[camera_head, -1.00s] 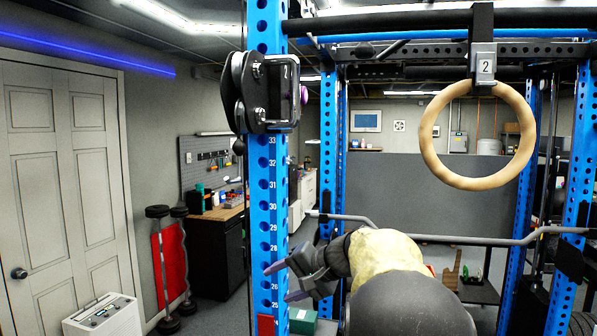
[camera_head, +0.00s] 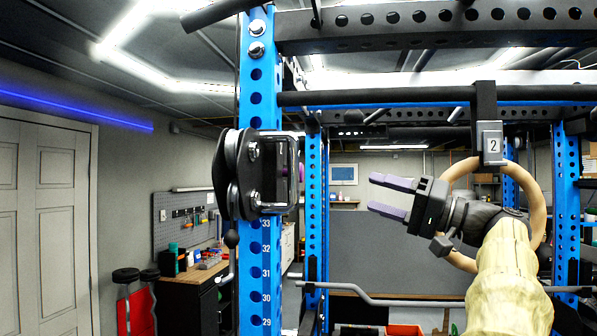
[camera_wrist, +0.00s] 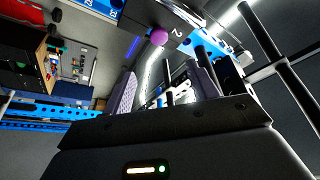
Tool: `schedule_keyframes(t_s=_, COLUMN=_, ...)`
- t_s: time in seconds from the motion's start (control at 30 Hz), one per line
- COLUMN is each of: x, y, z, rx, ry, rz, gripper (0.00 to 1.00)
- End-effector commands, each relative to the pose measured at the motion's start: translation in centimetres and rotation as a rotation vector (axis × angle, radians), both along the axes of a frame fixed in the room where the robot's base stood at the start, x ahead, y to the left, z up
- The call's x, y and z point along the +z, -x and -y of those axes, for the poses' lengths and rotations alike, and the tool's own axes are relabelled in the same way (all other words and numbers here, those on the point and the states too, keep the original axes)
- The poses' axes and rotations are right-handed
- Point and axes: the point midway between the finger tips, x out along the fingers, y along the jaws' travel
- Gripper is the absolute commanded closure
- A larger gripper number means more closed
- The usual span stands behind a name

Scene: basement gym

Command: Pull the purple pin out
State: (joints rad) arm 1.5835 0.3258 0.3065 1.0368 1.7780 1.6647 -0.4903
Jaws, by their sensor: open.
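The purple pin shows as a round purple knob (camera_wrist: 158,37) in the wrist view, on the side of a dark metal carriage (camera_wrist: 183,14). My gripper (camera_head: 371,193) is open and empty, to the right of the carriage with a clear gap. Its purple-grey fingers point left toward the upright. In the wrist view the knob lies beyond my fingertips (camera_wrist: 167,65), apart from them.
A wooden ring (camera_head: 463,172) hangs behind my arm from a bracket marked 2 (camera_head: 491,143). A black crossbar (camera_head: 390,97) runs above my gripper. A grey bar (camera_head: 400,300) crosses below. The space between my gripper and the carriage looks free.

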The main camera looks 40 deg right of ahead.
Motion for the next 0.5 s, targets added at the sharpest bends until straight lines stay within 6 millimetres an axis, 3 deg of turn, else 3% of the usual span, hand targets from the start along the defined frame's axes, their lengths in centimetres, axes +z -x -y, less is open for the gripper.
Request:
schedule_keyframes(t_s=0.27, x=0.6, y=-1.4, z=-0.6, rx=0.003, ry=-0.003, rz=-0.002, gripper=0.41)
schedule_keyframes(t_s=0.5, x=1.8, y=-4.9, z=-2.3, rx=0.006, ry=-0.004, rz=-0.003, gripper=0.41)
